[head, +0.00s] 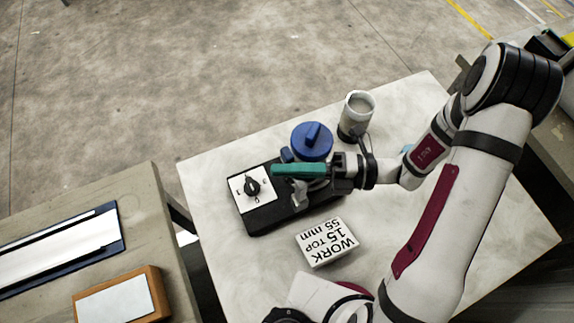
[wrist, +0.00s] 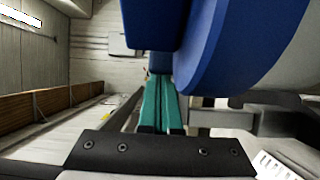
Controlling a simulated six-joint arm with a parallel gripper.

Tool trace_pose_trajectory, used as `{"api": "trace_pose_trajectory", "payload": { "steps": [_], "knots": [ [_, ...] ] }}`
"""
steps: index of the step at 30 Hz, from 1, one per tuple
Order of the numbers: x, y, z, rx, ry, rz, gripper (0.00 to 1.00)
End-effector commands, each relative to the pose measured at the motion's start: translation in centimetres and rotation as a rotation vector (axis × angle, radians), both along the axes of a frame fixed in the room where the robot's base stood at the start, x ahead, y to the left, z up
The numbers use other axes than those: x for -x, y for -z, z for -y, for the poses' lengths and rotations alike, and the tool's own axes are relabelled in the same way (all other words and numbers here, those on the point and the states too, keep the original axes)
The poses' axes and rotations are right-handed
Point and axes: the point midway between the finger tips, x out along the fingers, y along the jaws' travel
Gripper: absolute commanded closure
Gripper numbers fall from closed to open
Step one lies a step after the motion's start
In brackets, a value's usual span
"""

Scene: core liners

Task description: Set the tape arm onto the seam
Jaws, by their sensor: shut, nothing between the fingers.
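A blue round part (head: 311,143) with a raised bar on top sits on a black base unit (head: 262,219). A small blue block (head: 286,155) juts from its left side. In the wrist view the blue disc (wrist: 235,45) looms large at upper right, and a blue block (wrist: 150,25) is just above my fingertips. I cannot tell which part is the tape arm, and no seam is clear. My gripper (head: 276,170) has teal fingers, shut with nothing between them, in front of the blue part; they also show in the wrist view (wrist: 160,82). Contact is unclear.
A white panel with a black knob (head: 252,186) is on the base's left end. A grey-white cup (head: 357,110) stands behind right. The pale table (head: 425,105) is clear at back right. A side bench (head: 140,195) stands left.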

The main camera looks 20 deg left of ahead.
Motion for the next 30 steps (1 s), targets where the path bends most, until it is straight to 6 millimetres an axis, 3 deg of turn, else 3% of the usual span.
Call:
{"api": "trace_pose_trajectory", "payload": {
  "steps": [5, 11, 15, 21, 30],
  "knots": [
    [0.4, 0.0, -0.4, -0.001, -0.001, 0.0, 1.0],
    [3.4, 0.0, -2.4, 0.001, -0.001, -0.002, 1.0],
    [4.3, 0.0, 1.3, 0.0, 0.009, -0.001, 1.0],
    [5.9, 0.0, 5.0, -0.001, 0.006, 0.0, 1.0],
    [6.6, 0.0, 6.8, 0.0, -0.001, 0.0, 1.0]
  ]
}}
